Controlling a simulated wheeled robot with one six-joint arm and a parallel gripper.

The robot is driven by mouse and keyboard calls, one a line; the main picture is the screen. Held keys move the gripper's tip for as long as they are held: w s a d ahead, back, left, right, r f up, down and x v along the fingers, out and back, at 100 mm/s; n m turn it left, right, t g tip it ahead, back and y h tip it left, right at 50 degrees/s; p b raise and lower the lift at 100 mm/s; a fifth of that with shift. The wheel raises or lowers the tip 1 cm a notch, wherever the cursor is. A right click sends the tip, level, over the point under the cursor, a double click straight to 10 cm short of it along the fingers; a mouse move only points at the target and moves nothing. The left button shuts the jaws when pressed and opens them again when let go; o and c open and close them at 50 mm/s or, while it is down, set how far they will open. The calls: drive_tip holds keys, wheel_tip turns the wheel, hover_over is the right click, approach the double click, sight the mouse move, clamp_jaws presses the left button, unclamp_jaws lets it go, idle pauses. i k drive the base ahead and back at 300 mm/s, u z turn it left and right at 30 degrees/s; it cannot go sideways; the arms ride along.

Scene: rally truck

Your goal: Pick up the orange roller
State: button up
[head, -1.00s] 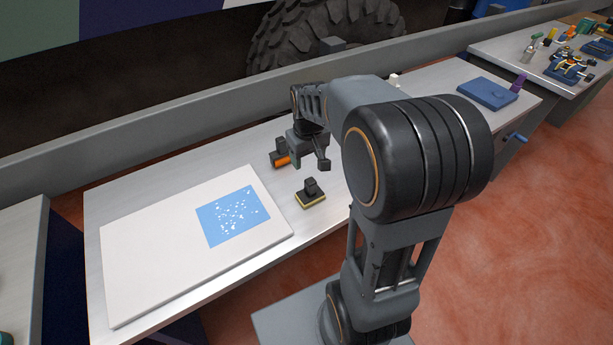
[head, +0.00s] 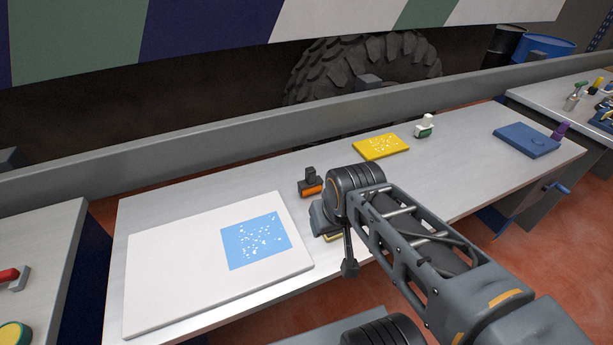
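The orange roller (head: 312,191) stands on the metal workbench, just right of the white board's far corner. One dark finger points down. Nothing is visibly held.
A white board (head: 175,265) with a speckled blue sheet (head: 256,240) covers the bench's left part. A grey rail (head: 200,150) runs behind the bench.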

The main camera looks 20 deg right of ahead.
sight(312, 184)
drive_tip(key=u, duration=0.5)
drive_tip(key=k, duration=1.15)
drive_tip(key=z, duration=0.7)
drive_tip(key=i, duration=1.55)
drive_tip(key=u, duration=0.4)
